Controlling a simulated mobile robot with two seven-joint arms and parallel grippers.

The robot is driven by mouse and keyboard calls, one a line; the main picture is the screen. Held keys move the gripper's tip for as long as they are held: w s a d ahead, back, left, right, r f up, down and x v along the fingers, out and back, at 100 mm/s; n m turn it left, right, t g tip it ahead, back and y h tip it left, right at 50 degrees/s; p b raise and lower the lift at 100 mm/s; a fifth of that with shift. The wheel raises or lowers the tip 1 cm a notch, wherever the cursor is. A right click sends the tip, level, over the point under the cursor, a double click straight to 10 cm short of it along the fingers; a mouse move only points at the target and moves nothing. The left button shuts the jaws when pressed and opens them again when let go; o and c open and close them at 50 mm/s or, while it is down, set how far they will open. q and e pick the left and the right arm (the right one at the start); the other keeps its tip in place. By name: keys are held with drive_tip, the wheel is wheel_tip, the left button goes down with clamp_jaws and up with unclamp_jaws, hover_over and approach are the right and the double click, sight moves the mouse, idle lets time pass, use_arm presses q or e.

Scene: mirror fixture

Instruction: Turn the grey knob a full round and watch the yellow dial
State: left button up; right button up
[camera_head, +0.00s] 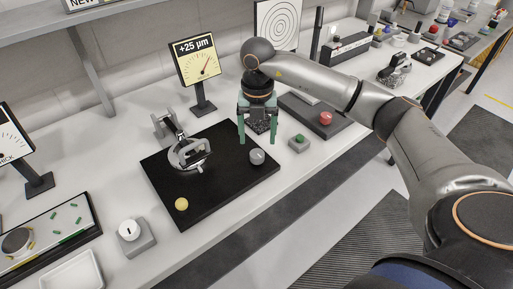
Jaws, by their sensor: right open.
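The grey knob (257,157) stands near the right edge of a black board (205,212) on the white table. The yellow dial (198,61) is on a stand behind the board; it reads "+25 µm" and its needle points to the upper right. My right gripper (258,138) points down with its green fingers apart, above and slightly behind the knob. It looks empty; I cannot tell whether a finger touches the knob. My left gripper is not in view.
A ring-shaped mirror mount (189,153) and a yellow knob (181,204) are on the board. A green button box (299,142) stands just right of it, and a red button (326,118) lies beyond.

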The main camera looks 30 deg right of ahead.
sight(257, 153)
wheel_tip(257, 153, down, 6)
drive_tip(key=shift+p, duration=0.35)
drive_tip(key=shift+c, duration=0.3)
clamp_jaws()
